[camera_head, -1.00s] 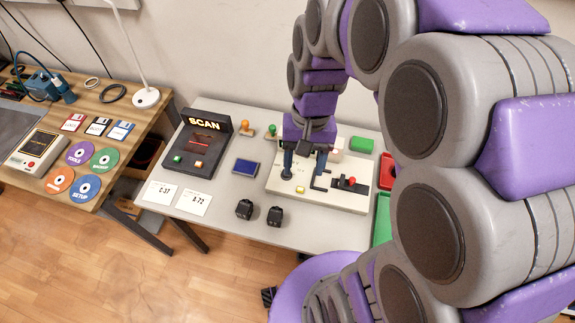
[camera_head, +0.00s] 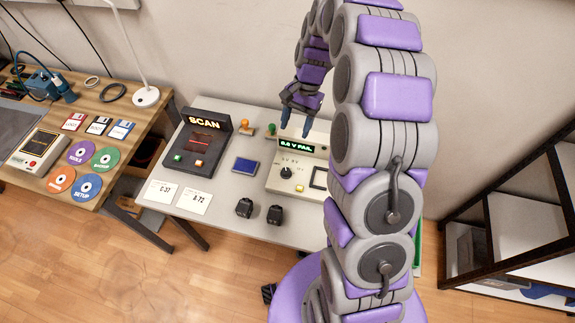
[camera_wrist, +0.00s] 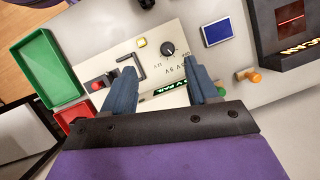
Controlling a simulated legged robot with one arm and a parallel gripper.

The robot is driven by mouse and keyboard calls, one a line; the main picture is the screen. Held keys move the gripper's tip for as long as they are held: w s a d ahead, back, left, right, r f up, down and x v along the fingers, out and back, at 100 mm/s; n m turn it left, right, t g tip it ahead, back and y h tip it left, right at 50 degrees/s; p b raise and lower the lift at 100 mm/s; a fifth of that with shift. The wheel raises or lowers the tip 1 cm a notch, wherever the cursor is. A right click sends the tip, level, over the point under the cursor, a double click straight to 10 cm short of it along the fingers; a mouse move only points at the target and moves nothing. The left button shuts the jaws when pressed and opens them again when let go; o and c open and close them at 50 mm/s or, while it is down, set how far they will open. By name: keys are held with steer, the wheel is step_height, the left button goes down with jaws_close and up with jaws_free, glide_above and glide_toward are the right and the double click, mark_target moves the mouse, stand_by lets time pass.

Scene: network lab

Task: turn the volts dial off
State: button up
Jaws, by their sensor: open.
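The volts dial is a round black knob (camera_head: 286,172) with a pale pointer mark, on the left part of a cream tester panel (camera_head: 304,190). Small voltage labels are printed beside it. The dial also shows in the wrist view (camera_wrist: 168,48), beyond and between my fingers. A green-lit display (camera_head: 296,145) above it reads a voltage followed by "FAIL", partly unclear. My gripper (camera_head: 296,126) is open and empty, raised above the display at the panel's back edge, apart from the dial. Its blue-grey fingers (camera_wrist: 160,72) are spread wide in the wrist view. My arm hides the panel's right side in the head view.
A yellow button (camera_wrist: 142,42), a crank handle (camera_wrist: 130,70) and a red knob (camera_wrist: 97,86) sit on the panel. A blue-screened box (camera_head: 245,166) and a SCAN unit (camera_head: 203,143) stand left. Wooden stamps stand behind. Green (camera_wrist: 45,70) and red trays lie beside the panel.

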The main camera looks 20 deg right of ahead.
steer(key=m, duration=0.2)
glide_toward(287, 170)
steer(key=b+x, duration=0.2)
steer(key=x, duration=0.6)
steer(key=shift+a+f+b, duration=0.1)
steer(key=shift+f+b, duration=0.15)
steer(key=shift+b, duration=0.1)
steer(key=c, duration=1)
